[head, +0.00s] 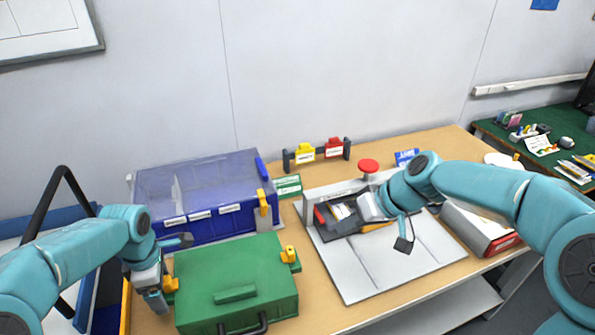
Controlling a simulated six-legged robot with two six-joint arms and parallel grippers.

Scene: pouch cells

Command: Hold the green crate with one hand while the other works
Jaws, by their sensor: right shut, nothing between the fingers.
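The green crate (236,275) sits on the wooden table at the front left, its lid closed, with a green handle on top and dark handles at its front. A yellow latch (290,255) is on its right side and another yellow latch (171,285) on its left. My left gripper (158,298) is at the crate's left side, beside the left latch. Whether its fingers grip anything is hidden. My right gripper (366,208) is shut and empty, low over a dark tray (345,222) on a pale board (372,268).
A blue bin (205,235) with a clear lid stands behind the green crate. A red button (368,166) stands behind the board. A white-and-red box (480,228) lies right of it, below my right arm. The board's front is clear.

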